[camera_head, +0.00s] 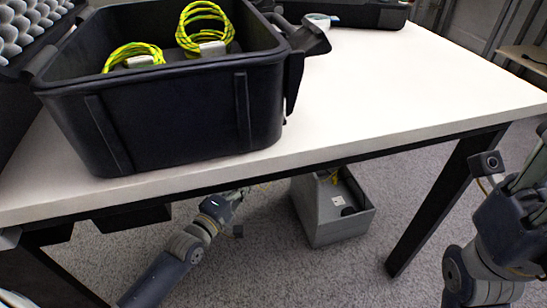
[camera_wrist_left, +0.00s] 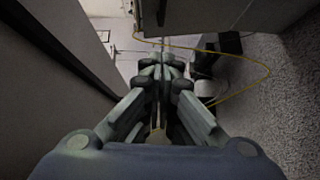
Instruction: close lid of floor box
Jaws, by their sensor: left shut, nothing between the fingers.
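A grey open-topped box (camera_head: 322,222) stands on the carpet under the table, with a few small items inside. The table edge hides its far upper part, and I cannot make out its lid. My left gripper (camera_head: 240,194) is under the table, to the left of the box and apart from it in the head view, partly hidden by the table edge. In the left wrist view the left gripper (camera_wrist_left: 158,62) is shut and empty. My right gripper (camera_head: 528,172) is at the right picture edge, cut off, so its fingers are unclear.
The white table (camera_head: 400,90) stands above the box, with a dark leg (camera_head: 430,210) to its right. A black crate (camera_head: 170,120) with yellow-green cable coils (camera_head: 205,25) is on the table. A thin yellow cable (camera_wrist_left: 262,68) loops near the left gripper. Carpet is free in front.

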